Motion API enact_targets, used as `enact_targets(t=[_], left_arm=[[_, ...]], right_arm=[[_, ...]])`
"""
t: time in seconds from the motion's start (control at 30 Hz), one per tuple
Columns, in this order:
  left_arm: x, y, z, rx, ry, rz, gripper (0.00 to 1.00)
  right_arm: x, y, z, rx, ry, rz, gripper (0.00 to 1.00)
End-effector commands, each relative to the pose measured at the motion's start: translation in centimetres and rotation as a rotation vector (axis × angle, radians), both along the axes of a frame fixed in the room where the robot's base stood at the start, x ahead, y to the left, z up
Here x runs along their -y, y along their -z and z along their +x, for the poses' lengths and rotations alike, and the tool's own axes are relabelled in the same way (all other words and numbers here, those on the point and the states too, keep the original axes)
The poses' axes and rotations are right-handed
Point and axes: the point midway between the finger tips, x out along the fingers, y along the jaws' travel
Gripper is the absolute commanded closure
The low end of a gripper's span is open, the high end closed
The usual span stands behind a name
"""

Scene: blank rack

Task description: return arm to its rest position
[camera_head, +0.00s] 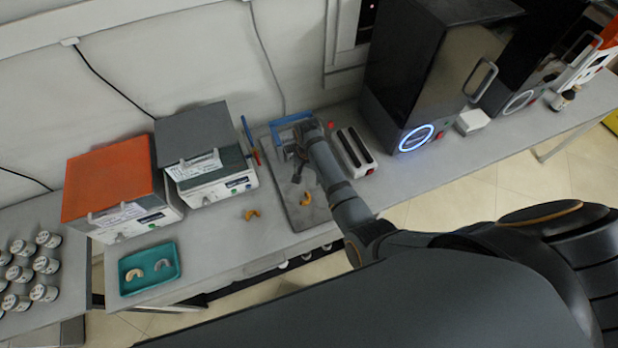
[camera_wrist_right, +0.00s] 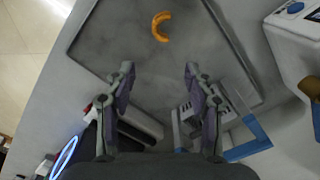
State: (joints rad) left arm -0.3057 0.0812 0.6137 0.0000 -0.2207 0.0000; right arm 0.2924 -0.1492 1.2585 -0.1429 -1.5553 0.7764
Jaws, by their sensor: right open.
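My right arm reaches in from the right in the head view. Its right gripper (camera_head: 298,170) is over the grey metal plate (camera_head: 312,219), near the plate's far end. In the right wrist view the two fingers of the right gripper (camera_wrist_right: 158,78) are spread apart with nothing between them. An orange dental arch (camera_head: 286,204) lies on the plate, nearer its front edge. In the wrist view the arch (camera_wrist_right: 160,27) lies beyond the fingertips, apart from them. My left gripper is not in view.
A blue frame (camera_head: 291,118) stands at the plate's far end. A white block with dark slots (camera_head: 356,150) is right of the plate, then a black machine (camera_head: 425,70). Left are an orange-topped box (camera_head: 108,185), a grey box (camera_head: 194,135) and a teal tray (camera_head: 150,282) holding arches.

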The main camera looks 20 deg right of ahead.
Motion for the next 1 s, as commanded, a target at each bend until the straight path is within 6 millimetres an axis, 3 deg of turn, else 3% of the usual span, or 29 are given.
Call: enact_targets(t=[0.37,0.47,0.53,0.7,1.0], left_arm=[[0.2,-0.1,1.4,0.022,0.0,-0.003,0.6],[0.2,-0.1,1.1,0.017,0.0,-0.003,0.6],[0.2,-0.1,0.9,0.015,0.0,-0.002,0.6],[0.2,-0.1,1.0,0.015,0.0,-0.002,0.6],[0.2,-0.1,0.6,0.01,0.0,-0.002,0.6]], right_arm=[[0.4,0.1,-0.4,0.005,-0.007,-0.002,0.46],[2.3,0.1,-2.2,0.033,-0.059,-0.016,0.46],[4.3,-0.4,-4.6,0.069,-0.136,-0.035,0.46],[7.6,-3.4,-9.9,0.15,-0.348,-0.091,0.46],[9.0,-8.8,-15.6,0.227,-0.62,-0.163,0.46]])
